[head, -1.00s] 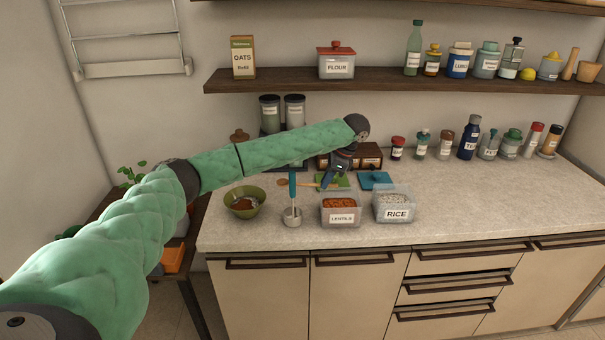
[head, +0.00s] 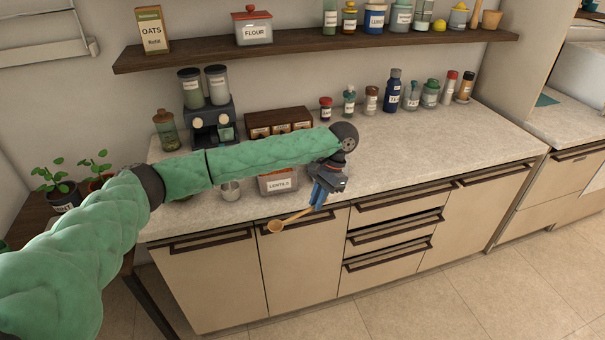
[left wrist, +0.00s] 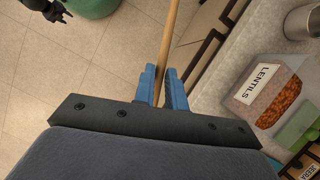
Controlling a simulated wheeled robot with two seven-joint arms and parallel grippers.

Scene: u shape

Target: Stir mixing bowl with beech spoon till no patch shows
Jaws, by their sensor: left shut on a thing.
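My left gripper (head: 318,196) is shut on the handle of the beech spoon (head: 277,226). It holds the spoon in front of the counter's front edge, with the spoon's head pointing down and left before the cabinet doors. In the left wrist view the spoon's handle (left wrist: 173,40) runs up from between the blue fingers of my left gripper (left wrist: 161,85); its head is out of that picture. The mixing bowl is not visible now; my left arm covers that part of the counter in the head view.
The lentils container (head: 278,184) stands near the counter's front edge, beside a metal cup (head: 230,191). Behind are a drawer box (head: 279,122), a coffee machine (head: 209,120) and several jars. The right part of the counter (head: 450,140) is clear.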

